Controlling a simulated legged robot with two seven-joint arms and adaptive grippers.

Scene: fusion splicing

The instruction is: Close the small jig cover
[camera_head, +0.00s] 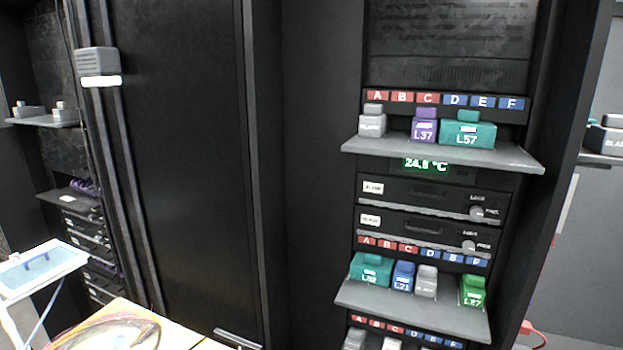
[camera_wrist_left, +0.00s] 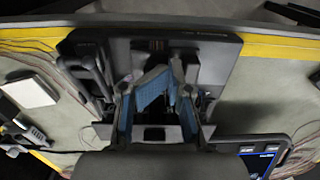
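Neither gripper shows in the head view, and the small jig cover is not visible there. In the left wrist view my left gripper (camera_wrist_left: 171,68) points at a black device (camera_wrist_left: 215,62) on the bench. Its blue-padded fingers lean inward and their tips are close together over the middle of the device. I cannot tell whether they touch each other or hold a thin part. The fingers hide much of the device's middle, and I cannot make out the jig cover. My right gripper is in neither view.
In the wrist view, a white box (camera_wrist_left: 28,91) and cables lie left on the grey bench mat (camera_wrist_left: 262,88), and a device with a lit screen (camera_wrist_left: 258,160) sits lower right. The head view shows a rack with an upper shelf (camera_head: 520,158) and a lower shelf (camera_head: 400,300) holding labelled modules.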

